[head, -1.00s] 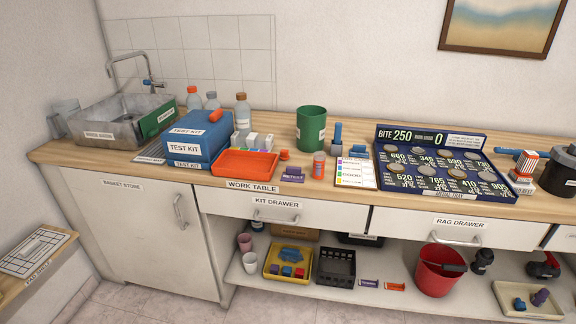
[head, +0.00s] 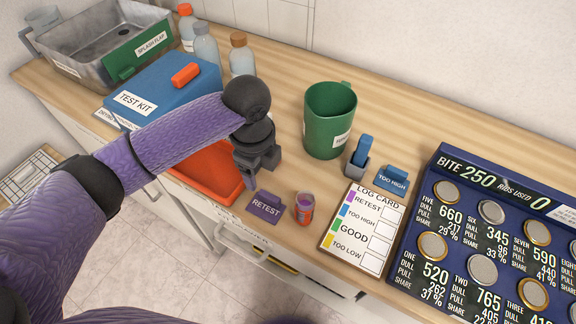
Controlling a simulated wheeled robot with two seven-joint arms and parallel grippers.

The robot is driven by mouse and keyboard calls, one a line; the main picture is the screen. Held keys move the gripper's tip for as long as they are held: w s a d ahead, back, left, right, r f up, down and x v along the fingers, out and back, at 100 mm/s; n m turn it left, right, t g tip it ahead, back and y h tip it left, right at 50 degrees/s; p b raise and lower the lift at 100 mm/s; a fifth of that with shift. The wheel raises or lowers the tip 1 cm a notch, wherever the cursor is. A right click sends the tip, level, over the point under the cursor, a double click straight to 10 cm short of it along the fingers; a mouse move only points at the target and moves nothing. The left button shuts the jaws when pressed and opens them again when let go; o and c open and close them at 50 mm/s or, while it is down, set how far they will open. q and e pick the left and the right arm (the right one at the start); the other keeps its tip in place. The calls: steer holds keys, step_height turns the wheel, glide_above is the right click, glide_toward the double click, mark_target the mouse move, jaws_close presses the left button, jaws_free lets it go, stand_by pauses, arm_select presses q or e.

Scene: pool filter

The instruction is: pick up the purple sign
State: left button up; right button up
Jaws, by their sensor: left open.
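The purple sign (head: 265,207), labelled RETEST, stands on the work table between the orange tray and a small jar. In the head view my left gripper (head: 254,182) hangs just above and to the left of the sign, apart from it as far as I can tell. Its fingers point down and are open and empty. The gripper covers part of the orange tray (head: 207,166). My right gripper is not in the view.
A small orange jar (head: 304,207) stands close right of the sign. The log card (head: 352,232), a green cup (head: 329,120), a blue TOO HIGH sign (head: 391,181) and the coin board (head: 470,263) are further right. The blue test kit (head: 160,88) is behind my arm.

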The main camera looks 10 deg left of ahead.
mark_target(264, 193)
arm_select(q)
steer(key=shift+w, duration=0.2)
step_height(264, 193, down, 10)
steer(key=b, duration=0.4)
steer(key=shift+w+d+r, duration=0.1)
steer(key=shift+r, duration=0.1)
jaws_close()
